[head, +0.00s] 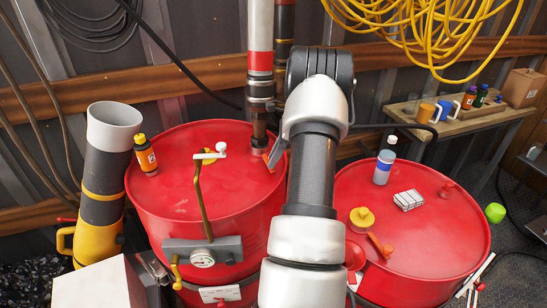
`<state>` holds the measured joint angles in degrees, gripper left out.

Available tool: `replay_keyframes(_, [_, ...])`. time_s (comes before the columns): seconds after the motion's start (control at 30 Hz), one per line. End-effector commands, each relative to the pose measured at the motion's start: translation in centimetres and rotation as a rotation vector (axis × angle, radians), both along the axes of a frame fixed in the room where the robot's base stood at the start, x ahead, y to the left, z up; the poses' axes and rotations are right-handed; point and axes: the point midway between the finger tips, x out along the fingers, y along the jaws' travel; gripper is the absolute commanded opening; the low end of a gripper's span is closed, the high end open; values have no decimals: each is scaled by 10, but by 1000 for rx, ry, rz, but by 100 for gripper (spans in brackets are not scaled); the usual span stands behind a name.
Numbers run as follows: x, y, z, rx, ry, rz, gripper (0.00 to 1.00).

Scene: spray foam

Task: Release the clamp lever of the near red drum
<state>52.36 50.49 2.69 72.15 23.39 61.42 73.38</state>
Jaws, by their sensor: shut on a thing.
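Two red drums stand side by side, a left drum (180,205) and a right drum (450,235) whose top reaches lower in the picture. An orange lever-like piece (380,246) lies on the right drum's top near a yellow cap (362,218). A similar orange piece (277,152) sits at the left drum's right edge, beside my arm. I cannot tell whether either is the clamp lever. My arm rises between the drums and covers part of both. My gripper does not show, and what it touches is hidden.
A gauge unit with a brass pipe (205,210) is on the left drum, with an orange bottle (146,158). A white-blue bottle (384,165) and a small white pack (408,199) stand on the right drum. A pipe (260,45) rises behind. A wooden shelf (450,125) is at right.

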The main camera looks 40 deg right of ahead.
Motion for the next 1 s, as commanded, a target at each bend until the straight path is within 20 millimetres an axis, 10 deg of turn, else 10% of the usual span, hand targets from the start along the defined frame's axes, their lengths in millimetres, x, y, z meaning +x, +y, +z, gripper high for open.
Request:
replay_keyframes(0.1, [-2, -3, 0, -5, 3, -4, 0])
replay_keyframes(0.13, [-2, -3, 0, -5, 3, -4, 25])
replay_keyframes(0.23, [-2, -3, 0, -5, 2, -4, 40])
replay_keyframes(0.67, [-3, -5, 10, -5, -1, -3, 40])
replay_keyframes(1.0, [-24, -25, 80, -6, -2, -5, 40])
